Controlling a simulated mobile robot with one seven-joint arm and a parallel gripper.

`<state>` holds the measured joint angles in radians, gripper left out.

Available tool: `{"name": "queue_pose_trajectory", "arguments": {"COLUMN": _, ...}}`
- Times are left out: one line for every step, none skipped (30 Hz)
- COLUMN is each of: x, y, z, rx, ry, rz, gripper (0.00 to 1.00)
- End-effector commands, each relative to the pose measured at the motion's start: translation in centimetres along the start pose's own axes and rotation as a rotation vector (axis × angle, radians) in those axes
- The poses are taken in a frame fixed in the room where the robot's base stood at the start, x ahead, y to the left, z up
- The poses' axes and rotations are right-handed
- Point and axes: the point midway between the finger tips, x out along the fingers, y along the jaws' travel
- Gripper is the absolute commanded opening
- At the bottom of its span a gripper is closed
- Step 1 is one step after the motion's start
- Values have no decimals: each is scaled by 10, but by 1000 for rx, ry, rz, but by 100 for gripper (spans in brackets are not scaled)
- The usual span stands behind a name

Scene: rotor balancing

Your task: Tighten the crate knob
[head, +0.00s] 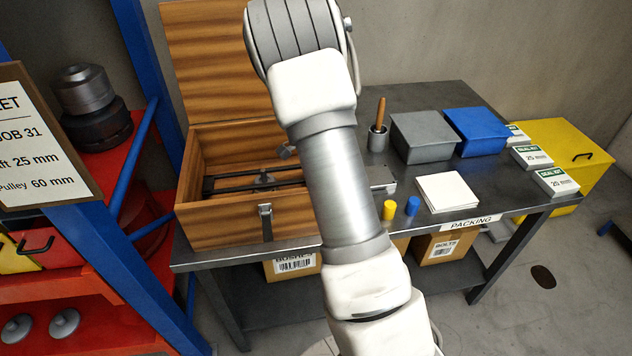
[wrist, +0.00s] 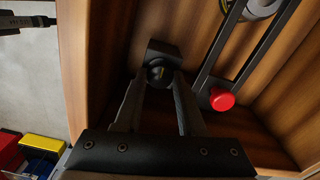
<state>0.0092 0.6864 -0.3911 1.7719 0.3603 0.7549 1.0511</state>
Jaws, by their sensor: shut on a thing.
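The open wooden crate (head: 222,226) stands at the left end of the packing table, its lid raised behind it. Dark bars (head: 235,184) run across inside it. In the wrist view my gripper (wrist: 158,80) reaches into the crate beside a wooden wall (wrist: 105,60). Its two fingers are closed on a dark round knob (wrist: 157,72) in front of a black block. A red knob (wrist: 222,99) sits to the right, by a dark bar, apart from the fingers. My arm hides the gripper and the crate's right part in the head view.
The table (head: 365,230) also holds a grey box (head: 422,138), a blue box (head: 477,132), white sheets (head: 448,193), yellow (head: 388,211) and blue (head: 412,206) small cylinders, and a pot with a wooden handle (head: 378,138). A blue-framed red shelf (head: 85,225) stands close left.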

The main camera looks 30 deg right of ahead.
Motion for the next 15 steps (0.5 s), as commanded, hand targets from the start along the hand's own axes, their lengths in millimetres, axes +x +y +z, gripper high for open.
{"name": "queue_pose_trajectory", "arguments": {"x": -1, "y": -1, "z": 0, "rx": 10, "ry": 1, "rz": -3, "gripper": 0}}
{"name": "queue_pose_trajectory", "arguments": {"x": -1, "y": -1, "z": 0, "rx": 15, "ry": 1, "rz": -3, "gripper": 0}}
{"name": "queue_pose_trajectory", "arguments": {"x": -1, "y": -1, "z": 0, "rx": 22, "ry": 1, "rz": -3, "gripper": 0}}
{"name": "queue_pose_trajectory", "arguments": {"x": -1, "y": -1, "z": 0, "rx": 26, "ry": 1, "rz": -3, "gripper": 0}}
{"name": "queue_pose_trajectory", "arguments": {"x": -1, "y": -1, "z": 0, "rx": 29, "ry": 1, "rz": -3, "gripper": 0}}
{"name": "queue_pose_trajectory", "arguments": {"x": -1, "y": -1, "z": 0, "rx": 32, "ry": 1, "rz": -3, "gripper": 0}}
{"name": "queue_pose_trajectory", "arguments": {"x": -1, "y": -1, "z": 0, "rx": 33, "ry": 1, "rz": -3, "gripper": 0}}
{"name": "queue_pose_trajectory", "arguments": {"x": -1, "y": -1, "z": 0, "rx": 34, "ry": 1, "rz": -3, "gripper": 0}}
{"name": "queue_pose_trajectory", "arguments": {"x": -1, "y": -1, "z": 0, "rx": 35, "ry": 1, "rz": -3, "gripper": 0}}
{"name": "queue_pose_trajectory", "arguments": {"x": -1, "y": -1, "z": 0, "rx": 35, "ry": 1, "rz": -3, "gripper": 0}}
{"name": "queue_pose_trajectory", "arguments": {"x": -1, "y": -1, "z": 0, "rx": 35, "ry": 1, "rz": -3, "gripper": 0}}
{"name": "queue_pose_trajectory", "arguments": {"x": -1, "y": -1, "z": 0, "rx": 35, "ry": 1, "rz": -3, "gripper": 0}}
{"name": "queue_pose_trajectory", "arguments": {"x": -1, "y": -1, "z": 0, "rx": 35, "ry": 1, "rz": -3, "gripper": 0}}
{"name": "queue_pose_trajectory", "arguments": {"x": -1, "y": -1, "z": 0, "rx": 35, "ry": 0, "rz": -3, "gripper": 0}}
{"name": "queue_pose_trajectory", "arguments": {"x": -1, "y": -1, "z": 0, "rx": 35, "ry": 0, "rz": -3, "gripper": 0}}
